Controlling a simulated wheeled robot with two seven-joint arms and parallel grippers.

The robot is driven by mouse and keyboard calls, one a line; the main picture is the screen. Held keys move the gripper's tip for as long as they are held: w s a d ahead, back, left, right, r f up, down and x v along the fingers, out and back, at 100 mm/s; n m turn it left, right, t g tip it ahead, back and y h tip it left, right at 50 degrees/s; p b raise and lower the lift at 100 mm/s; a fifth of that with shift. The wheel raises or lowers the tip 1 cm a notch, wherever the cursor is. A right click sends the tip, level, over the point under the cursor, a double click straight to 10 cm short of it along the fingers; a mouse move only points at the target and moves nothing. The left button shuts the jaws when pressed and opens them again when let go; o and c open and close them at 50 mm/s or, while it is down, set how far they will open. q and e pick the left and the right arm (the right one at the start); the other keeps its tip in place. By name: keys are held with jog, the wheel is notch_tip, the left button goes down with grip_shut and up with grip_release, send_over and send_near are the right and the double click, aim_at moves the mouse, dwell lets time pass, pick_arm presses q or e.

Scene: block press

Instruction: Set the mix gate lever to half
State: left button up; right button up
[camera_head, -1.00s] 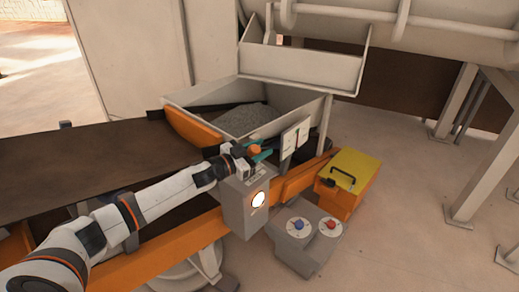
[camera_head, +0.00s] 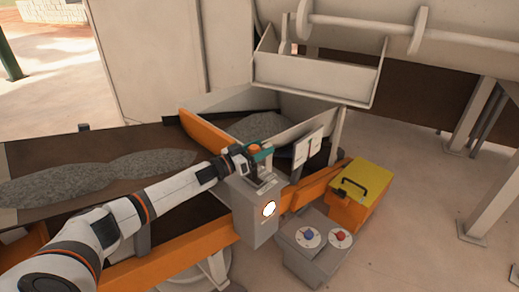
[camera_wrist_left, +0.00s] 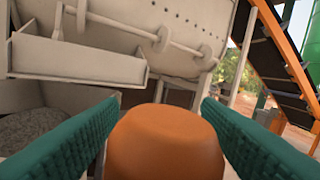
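The mix gate lever has an orange knob (camera_head: 254,147) and stands on top of a grey control box (camera_head: 252,215) with a lit round dial. My left gripper (camera_head: 262,154) reaches it from the left, with its teal fingers on either side of the knob. In the left wrist view the orange knob (camera_wrist_left: 168,145) fills the space between both fingers and appears to touch them, so the gripper looks shut on it. The lever's shaft is mostly hidden by the gripper. My right gripper is not in view. The lever's angle is hard to read.
Grey gravel lies in the hopper (camera_head: 283,100) behind the box and in heaps on the dark belt (camera_head: 30,158) at left. A white marked plate (camera_head: 308,148) stands right of the lever. A box with blue and red knobs (camera_head: 314,258) and a yellow-lidded box (camera_head: 356,180) stand at right.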

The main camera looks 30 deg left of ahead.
pick_arm(q)
jog(key=b+v, duration=0.1)
jog(key=v, duration=1.1)
jog(key=shift+f, duration=0.2)
